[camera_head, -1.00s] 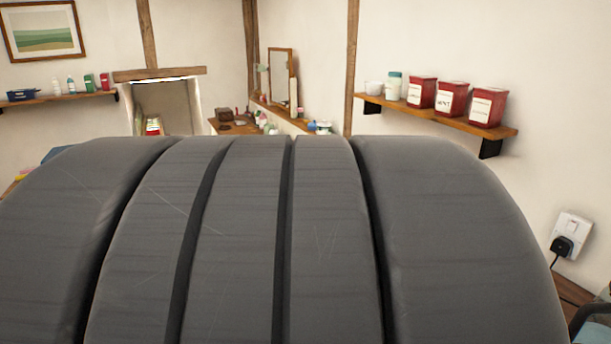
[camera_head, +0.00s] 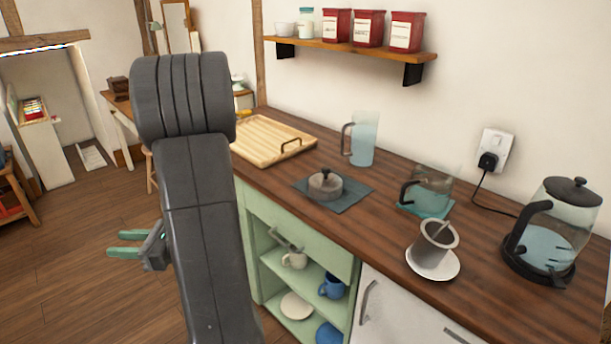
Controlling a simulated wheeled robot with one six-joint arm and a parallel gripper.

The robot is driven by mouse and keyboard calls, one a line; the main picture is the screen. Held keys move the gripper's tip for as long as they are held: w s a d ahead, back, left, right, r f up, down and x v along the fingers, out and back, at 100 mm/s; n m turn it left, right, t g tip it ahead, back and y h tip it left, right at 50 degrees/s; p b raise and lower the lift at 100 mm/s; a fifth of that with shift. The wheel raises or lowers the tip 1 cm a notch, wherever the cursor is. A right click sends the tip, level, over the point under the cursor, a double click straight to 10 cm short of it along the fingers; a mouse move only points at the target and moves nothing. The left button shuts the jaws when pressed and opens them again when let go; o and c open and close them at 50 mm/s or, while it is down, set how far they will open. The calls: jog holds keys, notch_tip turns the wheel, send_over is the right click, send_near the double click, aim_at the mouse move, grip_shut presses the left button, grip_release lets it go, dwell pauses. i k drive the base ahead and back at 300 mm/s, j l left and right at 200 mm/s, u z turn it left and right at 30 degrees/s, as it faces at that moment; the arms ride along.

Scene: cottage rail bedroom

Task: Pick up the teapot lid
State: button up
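A round grey lid with a knob on top, which looks like the teapot lid (camera_head: 325,187), rests on a dark blue mat (camera_head: 357,195) on the wooden counter. To its right, a glass teapot (camera_head: 434,186) with a dark handle stands open-topped on a teal mat. My gripper (camera_head: 118,244) has green fingers, held apart with nothing visible between them. It points left over the floor, left of the counter and away from the lid. My arm covers part of the counter's left end but not the lid.
A wooden tray (camera_head: 262,143), a glass jug (camera_head: 364,140), a grey cup on a saucer (camera_head: 433,268) and a glass kettle (camera_head: 552,235) stand around the lid. A wall shelf (camera_head: 350,48) with red tins hangs above. Open green shelves (camera_head: 308,261) lie below; the floor at left is clear.

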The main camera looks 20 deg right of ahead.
aim_at(326, 185)
jog(key=i+j, duration=0.5)
jog(key=i, duration=0.2)
jog(key=i+j, duration=0.55)
jog(key=i, duration=0.2)
jog(key=i+z, duration=0.1)
jog(key=z, duration=0.3)
jog(key=j+z, duration=0.15)
jog(key=z, duration=0.2)
jog(key=i+j+z, duration=0.1)
jog(key=z, duration=0.3)
jog(key=i+j+z, duration=0.1)
jog(key=z, duration=2.6)
